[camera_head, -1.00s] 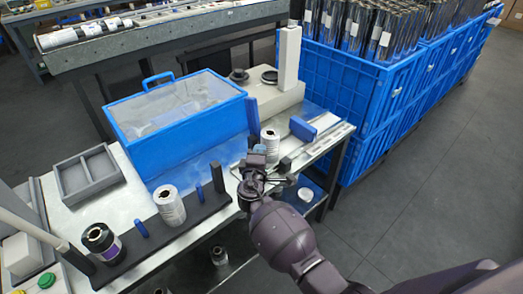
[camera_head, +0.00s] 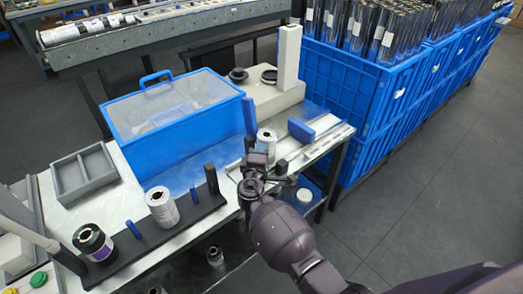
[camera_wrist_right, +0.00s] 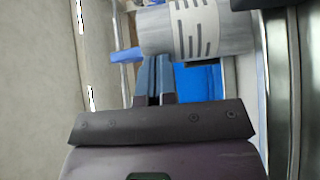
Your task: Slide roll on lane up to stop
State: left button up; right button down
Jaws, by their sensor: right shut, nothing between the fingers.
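In the right wrist view the roll (camera_wrist_right: 195,28) shows a white label with dark stripes. A blue block (camera_head: 301,130), possibly the stop, sits farther right along the lane. My right gripper (camera_head: 258,160) is at the near side of the roll. Its fingers (camera_wrist_right: 153,72) are shut and empty, with their tips close against the roll; I cannot tell if they touch it. My left gripper is not in view.
A dark upright post (camera_head: 212,179) ends the black rack, which holds a white roll (camera_head: 162,206) and a black roll (camera_head: 94,242). A blue lidded box (camera_head: 172,135) stands behind. Tall blue crates (camera_head: 344,90) stand beyond the table's right end.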

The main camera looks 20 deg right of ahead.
jog(key=d, duration=0.2)
jog(key=w+d+b, duration=0.1)
jog(key=d, duration=0.2)
jog(key=w+d, duration=0.1)
jog(key=d, duration=0.1)
jog(key=shift+d+f+b, duration=0.2)
jog(key=shift+d+b, duration=0.1)
jog(key=shift+b, duration=0.05)
jog(key=shift+w+d+r, duration=0.15)
jog(key=shift+d, duration=0.05)
jog(key=shift+a, duration=0.1)
